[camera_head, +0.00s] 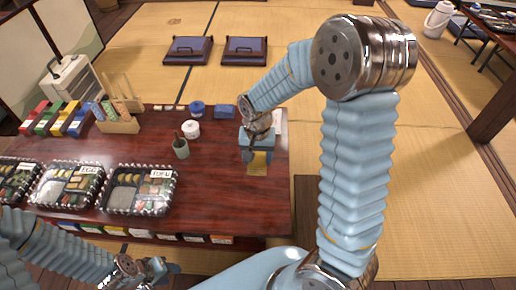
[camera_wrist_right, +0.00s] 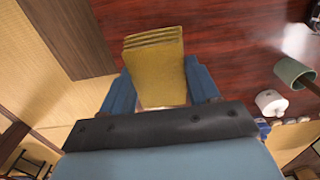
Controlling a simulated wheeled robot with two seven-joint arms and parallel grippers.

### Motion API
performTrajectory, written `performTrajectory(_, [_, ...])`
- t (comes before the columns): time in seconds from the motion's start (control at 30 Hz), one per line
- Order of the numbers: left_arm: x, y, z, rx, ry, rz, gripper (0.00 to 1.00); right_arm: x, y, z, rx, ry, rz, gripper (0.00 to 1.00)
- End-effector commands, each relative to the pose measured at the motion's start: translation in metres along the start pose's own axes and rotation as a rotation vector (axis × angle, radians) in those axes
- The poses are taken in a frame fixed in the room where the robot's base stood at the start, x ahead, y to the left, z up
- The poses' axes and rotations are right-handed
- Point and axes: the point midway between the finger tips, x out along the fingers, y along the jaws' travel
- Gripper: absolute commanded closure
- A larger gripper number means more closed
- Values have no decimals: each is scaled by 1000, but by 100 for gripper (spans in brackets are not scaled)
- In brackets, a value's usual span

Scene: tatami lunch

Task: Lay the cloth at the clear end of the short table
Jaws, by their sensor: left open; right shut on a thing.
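The cloth is a folded mustard-yellow stack (camera_wrist_right: 156,66); in the head view it shows (camera_head: 259,163) below my right gripper, over the right end of the short dark-red table (camera_head: 225,190). My right gripper (camera_head: 258,150) is shut on the cloth; in the right wrist view its blue fingers (camera_wrist_right: 162,88) stand at either side of it. I cannot tell whether the cloth touches the tabletop. My left gripper (camera_head: 150,268) is low at the left, in front of the table's near edge, open and away from the cloth.
Lidded bento trays (camera_head: 140,190) line the table's left front. A green cup (camera_head: 181,148) with a stick in it, a white jar (camera_head: 191,129) and blue containers (camera_head: 224,111) stand near the middle and back. A wooden holder (camera_head: 118,124) is at the back left. The right front tabletop is bare.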

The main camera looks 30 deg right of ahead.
Motion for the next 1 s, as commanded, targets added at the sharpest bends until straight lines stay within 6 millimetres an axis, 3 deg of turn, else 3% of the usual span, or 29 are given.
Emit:
performTrajectory(0.23, [1,-1,0,-1,0,-1,57,33,8,-70,4,-1,3,78])
performTrajectory(0.4, [3,-2,0,-2,1,-1,57,67,11,-96,1,-2,2,78])
performTrajectory(0.73, [3,-3,-1,-2,2,-2,57,92,13,-118,0,-1,1,78])
performTrajectory(0.9, [5,-4,-1,-2,3,-3,57,119,13,-117,-1,-3,1,78])
performTrajectory(1.0, [4,-4,-1,-3,3,-3,57,121,12,-117,-1,0,0,78])
